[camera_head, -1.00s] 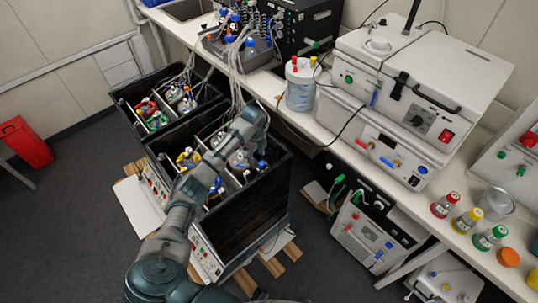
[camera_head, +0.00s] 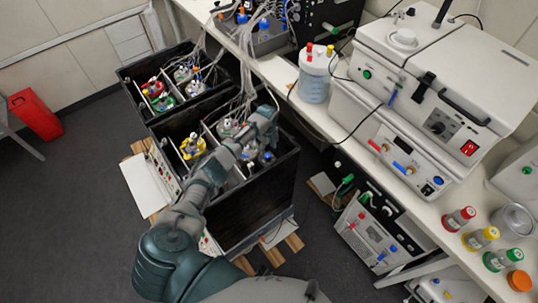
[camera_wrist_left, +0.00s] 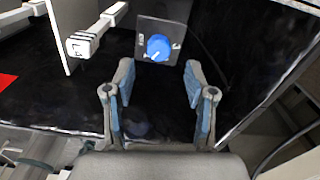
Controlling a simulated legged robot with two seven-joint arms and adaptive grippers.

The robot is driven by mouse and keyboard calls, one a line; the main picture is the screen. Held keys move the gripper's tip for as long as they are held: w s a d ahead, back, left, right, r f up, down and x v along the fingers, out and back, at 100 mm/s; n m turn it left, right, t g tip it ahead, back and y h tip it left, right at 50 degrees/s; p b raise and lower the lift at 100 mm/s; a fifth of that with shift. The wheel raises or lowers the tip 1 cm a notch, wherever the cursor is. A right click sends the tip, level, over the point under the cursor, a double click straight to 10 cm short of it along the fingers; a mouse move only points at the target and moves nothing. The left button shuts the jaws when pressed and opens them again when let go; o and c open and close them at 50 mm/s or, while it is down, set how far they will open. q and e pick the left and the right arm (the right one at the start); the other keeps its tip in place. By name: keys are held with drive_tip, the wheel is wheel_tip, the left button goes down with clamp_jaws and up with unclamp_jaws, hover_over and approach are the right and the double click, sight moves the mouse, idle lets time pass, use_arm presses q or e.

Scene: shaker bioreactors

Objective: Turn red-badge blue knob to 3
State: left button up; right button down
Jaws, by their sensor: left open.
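The blue knob (camera_wrist_left: 158,47) with a white pointer mark sits on a small dark square plate (camera_wrist_left: 146,24) in the left wrist view. White marks show around it, too small to read. A red patch (camera_wrist_left: 6,80) shows at the left edge of that view; I cannot tell if it is the knob's badge. My left gripper (camera_wrist_left: 160,82) is open and empty, its two blue-padded fingers apart, with the knob just beyond and between the tips. In the head view my left arm reaches into the nearer black shaker box (camera_head: 250,208), and its wrist hides part of the inside. My right gripper is not in view.
A white divider and a clamp-like white part (camera_wrist_left: 95,38) stand left of the knob. The box wall is close on the right. Bottles with coloured caps, such as a yellow one (camera_head: 193,146), and hoses fill the box. The bench (camera_head: 290,105) runs alongside.

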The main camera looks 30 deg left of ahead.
sight(267, 155)
use_arm(q)
drive_tip(key=f, duration=0.2)
drive_tip(key=a+f, duration=0.1)
drive_tip(key=f, duration=0.2)
drive_tip(key=shift+a+b, duration=0.15)
drive_tip(key=shift+b, duration=0.2)
drive_tip(key=shift+f, duration=0.2)
drive_tip(key=shift+d, duration=0.3)
drive_tip(key=shift+d+r, duration=0.2)
drive_tip(key=shift+d, duration=0.4)
drive_tip(key=c, duration=0.4)
drive_tip(key=shift+s+a, duration=0.1)
drive_tip(key=c, duration=0.4)
drive_tip(key=shift+a, duration=0.2)
clamp_jaws()
drive_tip(key=shift+a, duration=0.3)
drive_tip(key=shift+f, duration=0.1)
drive_tip(key=shift+d, duration=0.15)
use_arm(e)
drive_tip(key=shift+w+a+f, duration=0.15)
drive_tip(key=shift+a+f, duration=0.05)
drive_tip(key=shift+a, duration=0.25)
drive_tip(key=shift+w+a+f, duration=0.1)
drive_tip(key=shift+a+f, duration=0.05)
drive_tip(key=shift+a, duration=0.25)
